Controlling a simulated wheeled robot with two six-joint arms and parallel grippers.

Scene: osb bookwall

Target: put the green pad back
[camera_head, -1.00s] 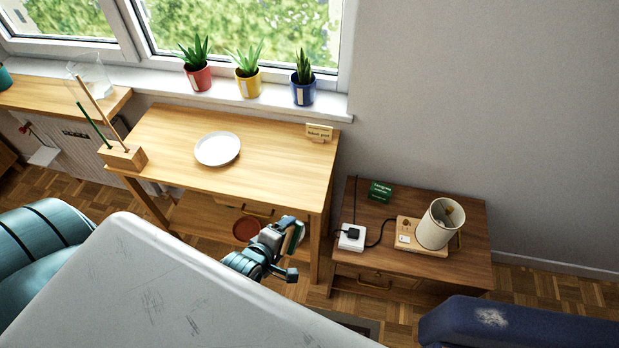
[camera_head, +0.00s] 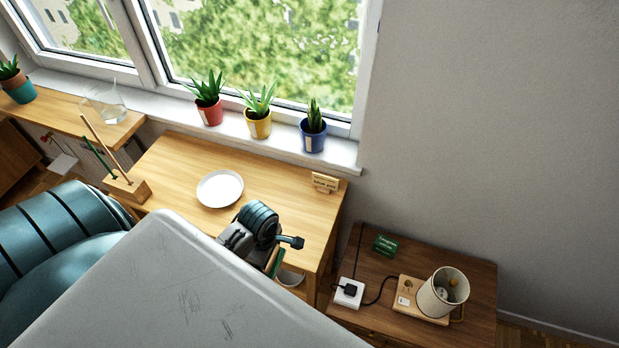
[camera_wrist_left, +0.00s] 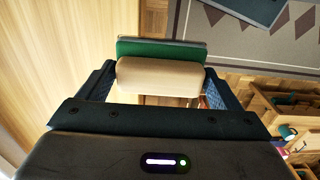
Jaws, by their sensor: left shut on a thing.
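The green pad (camera_head: 274,263) is in my left gripper (camera_head: 270,250), over the right front edge of the wooden table (camera_head: 300,205). In the left wrist view the pad (camera_wrist_left: 160,50) is a flat green layer against a cream block (camera_wrist_left: 160,78), held between the two fingers. In the head view most of the pad is hidden by the gripper and my arm. My right gripper is not in view.
A white plate (camera_head: 220,188), a wooden holder with sticks (camera_head: 127,188) and a small sign (camera_head: 325,183) stand on the table. A lower side table (camera_head: 470,285) carries a green card (camera_head: 386,245), a white socket box (camera_head: 348,292) and a lamp (camera_head: 442,293).

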